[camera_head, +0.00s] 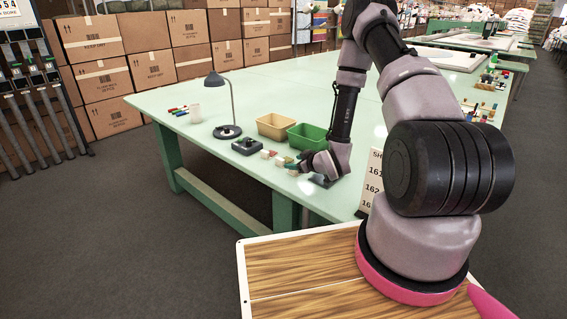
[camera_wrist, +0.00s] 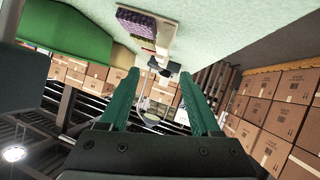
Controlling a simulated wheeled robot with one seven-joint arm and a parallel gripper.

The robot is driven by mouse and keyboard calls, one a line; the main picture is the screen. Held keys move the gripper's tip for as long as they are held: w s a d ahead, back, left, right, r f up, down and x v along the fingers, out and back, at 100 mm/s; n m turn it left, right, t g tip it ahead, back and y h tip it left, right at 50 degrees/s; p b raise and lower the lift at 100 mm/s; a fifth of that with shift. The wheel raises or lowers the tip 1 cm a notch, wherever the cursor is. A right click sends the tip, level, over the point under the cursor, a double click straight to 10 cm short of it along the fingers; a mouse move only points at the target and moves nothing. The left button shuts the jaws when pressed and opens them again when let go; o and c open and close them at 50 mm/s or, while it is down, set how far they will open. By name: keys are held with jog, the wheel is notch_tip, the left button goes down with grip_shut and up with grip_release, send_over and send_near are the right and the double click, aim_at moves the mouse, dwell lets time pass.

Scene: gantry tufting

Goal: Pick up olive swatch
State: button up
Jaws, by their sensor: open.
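My gripper (camera_wrist: 160,74) is open, with its two green fingers apart in the wrist view. In the head view it is low over the near edge of the table, beside a row of small colored swatches (camera_head: 268,154). I cannot pick out the olive swatch for sure among them. Nothing is clearly held between the fingers.
Stacked cartons (camera_head: 150,70) stand behind. The table's middle is largely clear.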

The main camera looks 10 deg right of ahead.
aim_at(281, 160)
jog(key=x, duration=0.4)
jog(key=shift+w+a+f, duration=0.15)
jog(key=shift+w+a, duration=0.05)
jog(key=shift+w, duration=0.1)
jog(key=shift+r+x, duration=0.1)
jog(key=shift+x, duration=1.25)
jog(key=shift+r+x, duration=0.15)
jog(key=shift+x, duration=1.2)
jog(key=shift+w+a, duration=0.1)
jog(key=shift+a, duration=0.1)
grip_shut()
